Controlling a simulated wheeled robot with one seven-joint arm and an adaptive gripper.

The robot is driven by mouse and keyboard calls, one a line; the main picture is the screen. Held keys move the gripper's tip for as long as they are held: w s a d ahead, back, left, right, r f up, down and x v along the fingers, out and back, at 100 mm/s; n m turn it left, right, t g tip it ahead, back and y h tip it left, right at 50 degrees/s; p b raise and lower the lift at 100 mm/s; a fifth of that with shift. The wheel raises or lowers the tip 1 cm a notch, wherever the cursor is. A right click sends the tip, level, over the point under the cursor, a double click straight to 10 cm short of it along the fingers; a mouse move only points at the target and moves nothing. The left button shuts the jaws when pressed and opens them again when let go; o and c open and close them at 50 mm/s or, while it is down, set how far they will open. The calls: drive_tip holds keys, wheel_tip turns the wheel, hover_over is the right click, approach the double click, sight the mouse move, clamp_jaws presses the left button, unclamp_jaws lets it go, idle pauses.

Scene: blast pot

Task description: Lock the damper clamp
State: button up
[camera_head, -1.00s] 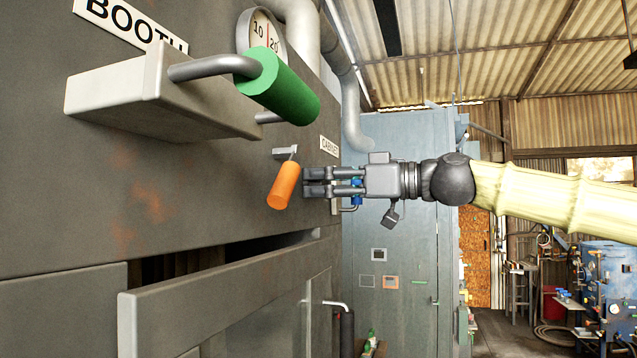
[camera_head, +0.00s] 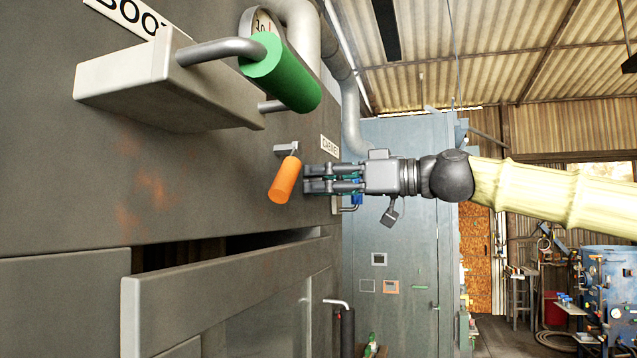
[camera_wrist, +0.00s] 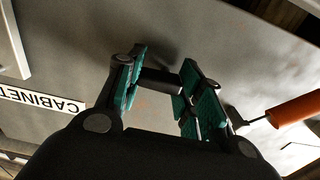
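An orange handle (camera_head: 285,180) hangs tilted from a small grey bracket (camera_head: 287,147) on the grey wall panel. Which part is the damper clamp is not labelled. My gripper (camera_head: 308,180) is just right of the orange handle, fingers pointing at the wall. In the wrist view the fingers (camera_wrist: 163,90) are apart, with teal pads. A dark bar (camera_wrist: 160,82) shows between them; I cannot tell what it is or whether they touch it. The orange handle (camera_wrist: 297,110) lies outside the fingers at the right there.
A large green handle (camera_head: 280,72) on a bent grey rod projects from a grey box (camera_head: 165,85) at upper left, near a partly hidden gauge (camera_head: 262,22). A sign reading CABINET (camera_wrist: 42,101) is beside the gripper. A grey ledge (camera_head: 230,285) runs below.

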drive_tip(key=o, duration=0.5)
drive_tip(key=shift+w+d, duration=0.1)
drive_tip(key=shift+w, duration=0.25)
drive_tip(key=shift+c, duration=0.2)
drive_tip(key=shift+s, duration=0.1)
drive_tip(key=shift+s, duration=0.15)
drive_tip(key=v, duration=1.2)
